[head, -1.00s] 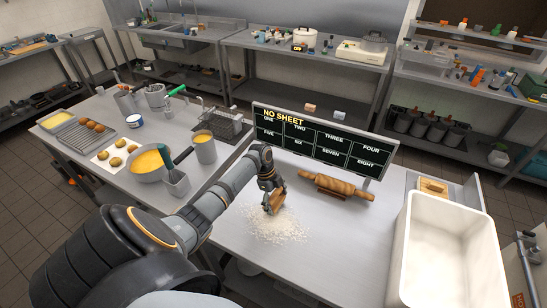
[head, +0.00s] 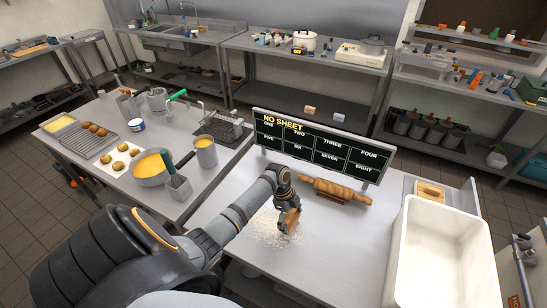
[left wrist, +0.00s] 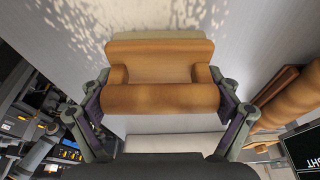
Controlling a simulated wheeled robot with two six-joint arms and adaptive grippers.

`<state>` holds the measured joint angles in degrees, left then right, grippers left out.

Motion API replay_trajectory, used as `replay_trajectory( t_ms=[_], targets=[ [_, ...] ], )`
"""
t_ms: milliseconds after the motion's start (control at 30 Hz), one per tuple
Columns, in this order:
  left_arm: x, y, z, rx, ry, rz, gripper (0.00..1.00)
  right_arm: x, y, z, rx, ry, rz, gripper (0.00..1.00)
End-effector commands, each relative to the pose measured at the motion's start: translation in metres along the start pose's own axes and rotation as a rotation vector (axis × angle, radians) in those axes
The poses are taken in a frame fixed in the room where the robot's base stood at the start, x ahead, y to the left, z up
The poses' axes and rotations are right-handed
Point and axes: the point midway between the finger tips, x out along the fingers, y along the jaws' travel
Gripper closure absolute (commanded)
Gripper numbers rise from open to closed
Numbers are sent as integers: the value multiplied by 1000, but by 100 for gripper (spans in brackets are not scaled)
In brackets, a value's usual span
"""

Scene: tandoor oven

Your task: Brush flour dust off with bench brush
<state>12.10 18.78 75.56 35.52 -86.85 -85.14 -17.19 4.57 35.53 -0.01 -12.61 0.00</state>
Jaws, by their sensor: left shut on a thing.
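My left gripper (head: 288,202) is shut on the wooden bench brush (head: 289,220), which it holds low over the steel table. In the left wrist view the brush (left wrist: 160,65) sits between both fingers, with its pale edge toward the flour. Flour dust (head: 268,232) lies scattered on the table around and left of the brush; it also shows in the left wrist view (left wrist: 75,25). I cannot tell whether the bristles touch the table. My right gripper is not in view.
A rolling pin (head: 335,190) lies behind and right of the brush. A black menu board (head: 325,147) stands at the table's back. A white bin (head: 440,255) stands at the right. The table's front is clear.

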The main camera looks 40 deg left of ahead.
Motion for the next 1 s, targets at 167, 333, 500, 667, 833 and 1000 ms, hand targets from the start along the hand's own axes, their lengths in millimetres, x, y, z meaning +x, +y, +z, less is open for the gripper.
replay_trajectory(
  t_ms=[167,333,500,667,833,1000],
  targets=[
    [4,4,-14,0,2,-1,48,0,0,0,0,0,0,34],
    [8,9,-27,1,1,0,48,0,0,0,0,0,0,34],
    [12,14,-39,-1,1,1,48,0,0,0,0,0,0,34],
    [16,18,-51,0,1,0,48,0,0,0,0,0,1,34],
    [17,20,-58,0,0,-1,48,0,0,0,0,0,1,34],
    [18,20,-58,-1,-1,-1,48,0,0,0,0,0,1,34]
  ],
)
